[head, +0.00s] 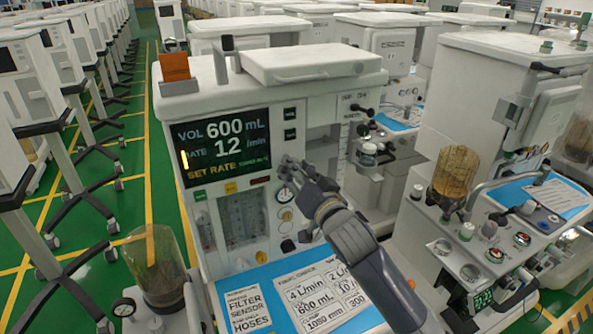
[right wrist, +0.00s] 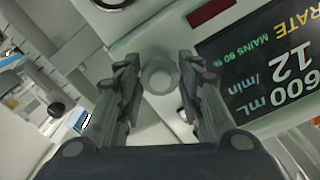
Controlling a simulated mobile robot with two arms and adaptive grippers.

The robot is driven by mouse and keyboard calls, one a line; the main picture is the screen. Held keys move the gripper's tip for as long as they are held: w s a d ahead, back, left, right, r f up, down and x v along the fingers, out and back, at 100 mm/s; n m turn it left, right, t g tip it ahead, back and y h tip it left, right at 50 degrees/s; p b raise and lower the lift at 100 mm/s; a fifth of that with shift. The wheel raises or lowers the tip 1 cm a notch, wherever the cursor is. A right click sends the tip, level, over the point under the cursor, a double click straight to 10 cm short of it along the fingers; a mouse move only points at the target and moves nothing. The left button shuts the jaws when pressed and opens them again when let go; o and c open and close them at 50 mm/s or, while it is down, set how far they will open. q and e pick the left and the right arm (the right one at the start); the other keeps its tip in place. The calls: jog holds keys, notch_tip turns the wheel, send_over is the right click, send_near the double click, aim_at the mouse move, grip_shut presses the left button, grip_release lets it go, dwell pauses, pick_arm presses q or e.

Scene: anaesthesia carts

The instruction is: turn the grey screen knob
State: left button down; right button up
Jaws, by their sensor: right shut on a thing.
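The anaesthesia machine's screen (head: 222,148) reads VOL 600 mL, RATE 12 /min and SET RATE. My right gripper (head: 287,168) reaches the front panel just right of the screen's lower corner. The grey screen knob (right wrist: 159,77) sits between its two fingertips in the right wrist view. My right gripper (right wrist: 160,85) is shut on the knob there. In the head view the fingers hide the knob. My left gripper is not in view.
Below the knob are a round gauge (head: 285,195) and flow tubes (head: 243,218). A blue work surface with cards (head: 325,296) lies under my right arm. Another machine (head: 500,120) stands to the right. Several wheeled carts (head: 45,110) line the left on the green floor.

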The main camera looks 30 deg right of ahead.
jog(key=n+p, duration=0.4)
jog(key=n, duration=0.6)
jog(key=shift+d+n, duration=0.1)
jog(key=shift+n, duration=0.3)
dwell(0.4)
jog(key=o, duration=1.1)
jog(key=shift+c, duration=0.2)
jog(key=s, duration=1.2)
jog(key=shift+a, duration=0.35)
